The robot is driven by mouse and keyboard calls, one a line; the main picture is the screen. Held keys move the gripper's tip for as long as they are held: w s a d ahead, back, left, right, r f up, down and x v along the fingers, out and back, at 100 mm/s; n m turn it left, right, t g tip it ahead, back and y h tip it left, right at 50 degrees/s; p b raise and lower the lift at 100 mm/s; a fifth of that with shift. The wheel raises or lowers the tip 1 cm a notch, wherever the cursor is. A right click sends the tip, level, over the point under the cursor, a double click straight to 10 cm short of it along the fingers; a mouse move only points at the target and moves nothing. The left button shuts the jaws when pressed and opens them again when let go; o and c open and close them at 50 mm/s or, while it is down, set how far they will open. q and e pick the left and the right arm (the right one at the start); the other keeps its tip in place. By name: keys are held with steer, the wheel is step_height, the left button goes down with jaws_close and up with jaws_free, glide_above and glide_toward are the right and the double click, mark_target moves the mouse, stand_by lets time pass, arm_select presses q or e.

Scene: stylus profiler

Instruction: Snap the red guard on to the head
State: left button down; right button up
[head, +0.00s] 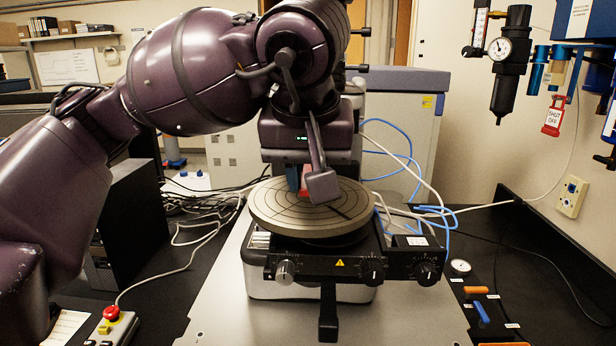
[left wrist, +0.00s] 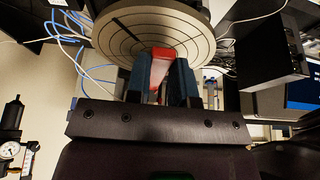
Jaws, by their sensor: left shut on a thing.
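My left gripper (head: 298,180) reaches down over the round stage from behind my arm, and its fingers are partly hidden by my wrist. In the left wrist view its two blue fingers (left wrist: 160,85) are shut on the red guard (left wrist: 161,54). Only a small red patch of the guard (head: 304,187) shows in the head view, just above the round grey stage (head: 275,212). The stage also shows in the left wrist view (left wrist: 112,30), beyond the guard. The profiler's head is hidden behind my arm, so I cannot tell its gap to the guard. My right gripper is in neither view.
The profiler base has a black knob panel (head: 340,268) in front. Blue and white cables run behind and right of the stage. A red stop button (head: 111,313) stands at front left. A gauge and regulator (head: 509,65) hang on the right wall. The grey front plate is clear.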

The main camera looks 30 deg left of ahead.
mark_target(310, 168)
arm_select(q)
steer(key=shift+w+a+f+b, duration=0.3)
steer(key=shift+w+f+b, duration=0.1)
steer(key=shift+w, duration=0.2)
steer(key=shift+w+a+f+b, duration=0.3)
steer(key=shift+w+b, duration=0.15)
steer(key=shift+w, duration=0.15)
steer(key=shift+w+a+f+b, duration=0.3)
steer(key=shift+w+f+b, duration=0.1)
steer(key=shift+w, duration=0.2)
steer(key=shift+w+a+r, duration=0.15)
steer(key=shift+w, duration=0.15)
steer(key=shift+w+a, duration=0.3)
steer(key=shift+w, duration=0.3)
steer(key=shift+w+a+b, duration=0.2)
steer(key=shift+w+a, duration=0.1)
steer(key=shift+w, duration=0.3)
steer(key=shift+w+a+b, duration=0.2)
steer(key=shift+w+a, duration=0.05)
steer(key=shift+w, duration=0.35)
steer(key=shift+w+a+b, duration=0.2)
steer(key=shift+w+a, duration=0.1)
steer(key=shift+w, duration=0.3)
steer(key=shift+w+a, duration=0.45)
steer(key=shift+w, duration=0.4)
steer(key=shift+w+a, duration=0.35)
steer(key=shift+w, duration=0.5)
